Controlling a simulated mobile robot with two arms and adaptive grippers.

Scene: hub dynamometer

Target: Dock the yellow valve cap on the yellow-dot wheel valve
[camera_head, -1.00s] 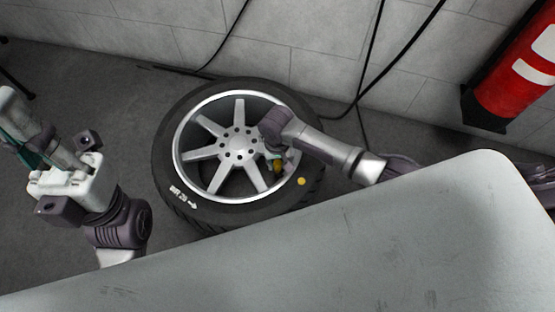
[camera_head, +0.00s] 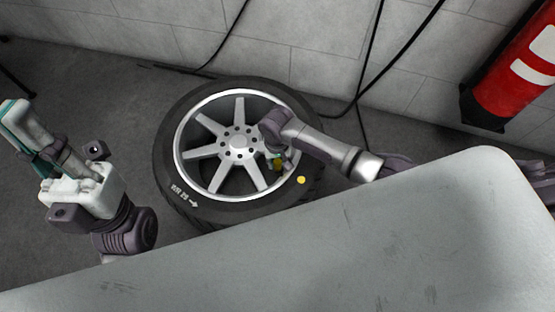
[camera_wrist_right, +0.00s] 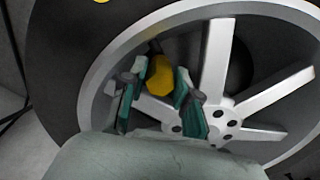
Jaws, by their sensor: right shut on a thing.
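The wheel (camera_head: 240,205) lies on the floor, a black tyre around a silver spoked rim. A yellow dot (camera_head: 301,180) marks the tyre sidewall at its lower right; part of the dot also shows at the top of the right wrist view (camera_wrist_right: 101,1). My right gripper (camera_head: 278,165) reaches over the rim near the dot. In the right wrist view its green fingers (camera_wrist_right: 160,88) are shut on the yellow valve cap (camera_wrist_right: 160,75). A dark piece shows at the cap's far end; I cannot tell whether the cap touches the valve. My left gripper (camera_head: 30,145) is at the left, away from the wheel.
A grey panel (camera_head: 330,245) fills the lower right foreground. A red fire extinguisher (camera_head: 520,70) is at the upper right. Black cables (camera_head: 372,60) run down the block wall behind the wheel.

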